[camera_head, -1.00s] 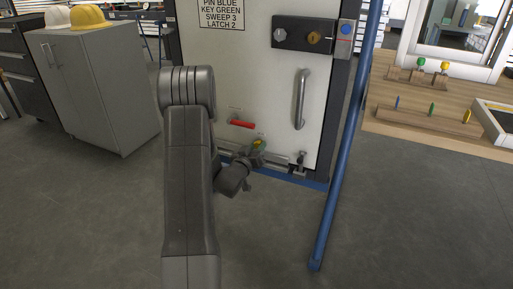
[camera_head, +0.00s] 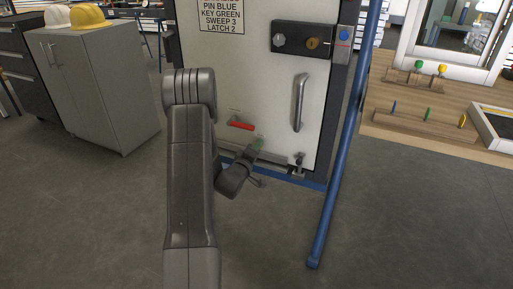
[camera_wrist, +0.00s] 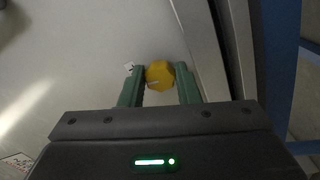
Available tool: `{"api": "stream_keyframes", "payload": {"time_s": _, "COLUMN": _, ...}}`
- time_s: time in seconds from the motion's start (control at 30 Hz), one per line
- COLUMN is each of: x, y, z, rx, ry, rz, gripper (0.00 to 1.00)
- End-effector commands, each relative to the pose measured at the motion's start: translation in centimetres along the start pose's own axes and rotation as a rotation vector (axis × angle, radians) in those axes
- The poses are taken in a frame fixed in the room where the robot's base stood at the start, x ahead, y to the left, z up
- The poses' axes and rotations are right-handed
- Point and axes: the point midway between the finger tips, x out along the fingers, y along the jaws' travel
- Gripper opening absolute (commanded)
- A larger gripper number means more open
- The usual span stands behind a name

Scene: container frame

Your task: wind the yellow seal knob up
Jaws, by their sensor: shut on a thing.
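The yellow seal knob (camera_wrist: 160,75) shows in the wrist view, low on the pale door (camera_head: 275,90). It is a rounded, many-sided knob with a light mark on its face. My gripper (camera_wrist: 159,86) has its two green fingers on either side of the knob, shut on it. In the head view my gripper (camera_head: 258,143) is at the bottom of the door, and it hides the knob there.
A grey pull handle (camera_head: 299,102) and a dark lock plate (camera_head: 304,39) are higher on the door. A blue post (camera_head: 336,150) leans at the right. The floor in front is clear.

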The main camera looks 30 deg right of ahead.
Motion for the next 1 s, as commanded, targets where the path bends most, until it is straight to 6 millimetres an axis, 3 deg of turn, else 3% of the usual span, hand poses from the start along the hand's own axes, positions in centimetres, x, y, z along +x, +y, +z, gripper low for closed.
{"api": "stream_keyframes", "payload": {"time_s": 0.4, "x": 0.0, "y": 0.03, "z": -0.08, "rx": -0.159, "ry": 0.001, "rz": 0.0, "gripper": 0.07}}
{"api": "stream_keyframes", "payload": {"time_s": 0.9, "x": -0.01, "y": -0.01, "z": -0.06, "rx": -0.174, "ry": 0.002, "rz": 0.0, "gripper": 0.07}}
{"api": "stream_keyframes", "payload": {"time_s": 0.93, "x": -0.01, "y": -0.01, "z": -0.06, "rx": -0.174, "ry": 0.002, "rz": 0.0, "gripper": 0.35}}
{"api": "stream_keyframes", "payload": {"time_s": 1.0, "x": -0.01, "y": -0.01, "z": -0.06, "rx": -0.174, "ry": 0.001, "rz": -0.001, "gripper": 0.49}}
